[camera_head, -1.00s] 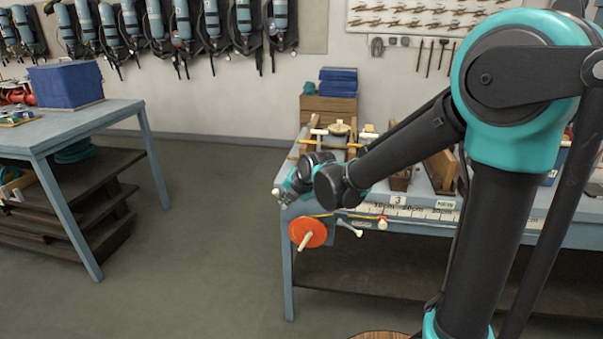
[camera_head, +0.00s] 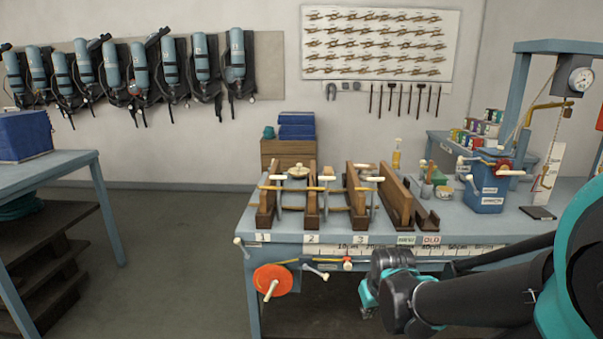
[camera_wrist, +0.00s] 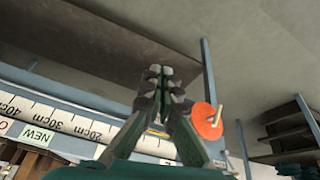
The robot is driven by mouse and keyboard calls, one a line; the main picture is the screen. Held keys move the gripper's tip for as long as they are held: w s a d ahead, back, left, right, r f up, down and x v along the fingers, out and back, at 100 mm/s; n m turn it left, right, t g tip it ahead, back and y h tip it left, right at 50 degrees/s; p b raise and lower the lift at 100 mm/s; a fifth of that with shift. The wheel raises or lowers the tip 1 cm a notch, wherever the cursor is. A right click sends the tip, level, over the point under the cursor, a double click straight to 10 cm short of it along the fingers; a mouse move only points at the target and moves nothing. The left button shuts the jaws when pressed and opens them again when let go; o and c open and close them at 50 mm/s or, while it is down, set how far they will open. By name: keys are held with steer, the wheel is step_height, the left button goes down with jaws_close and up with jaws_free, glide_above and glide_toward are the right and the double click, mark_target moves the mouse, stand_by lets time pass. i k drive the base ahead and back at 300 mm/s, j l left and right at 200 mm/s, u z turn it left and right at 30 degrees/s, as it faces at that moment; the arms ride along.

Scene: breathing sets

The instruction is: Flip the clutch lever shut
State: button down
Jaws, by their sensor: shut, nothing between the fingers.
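Hardware is mounted on the front of the workbench: an orange disc (camera_head: 272,281) with a pale crank handle, a small lever (camera_head: 316,271) with a white knob, and a red-and-white knob (camera_head: 348,264). Another white-knobbed lever (camera_head: 241,245) is at the bench's left corner. I cannot tell for certain which is the clutch lever. My gripper (camera_head: 368,298) is in front of the bench, low and right of this hardware, partly hidden by my wrist. In the wrist view my gripper (camera_wrist: 160,72) is shut and empty, with the orange disc (camera_wrist: 207,120) behind and right of it.
The bench edge has a ruler strip (camera_head: 400,250). Another table (camera_head: 60,160) is at the left. The floor between them is clear.

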mark_target(305, 266)
steer(key=k+l+u, duration=0.25)
steer(key=l, duration=0.25)
steer(key=k+l+u, duration=0.2)
steer(key=l, duration=0.25)
steer(key=k+l+u, duration=0.1)
steer(key=l+u, duration=0.15)
steer(key=l, duration=0.25)
steer(key=k+l+u, duration=0.2)
steer(key=k+l, duration=0.05)
steer(key=l, duration=0.1)
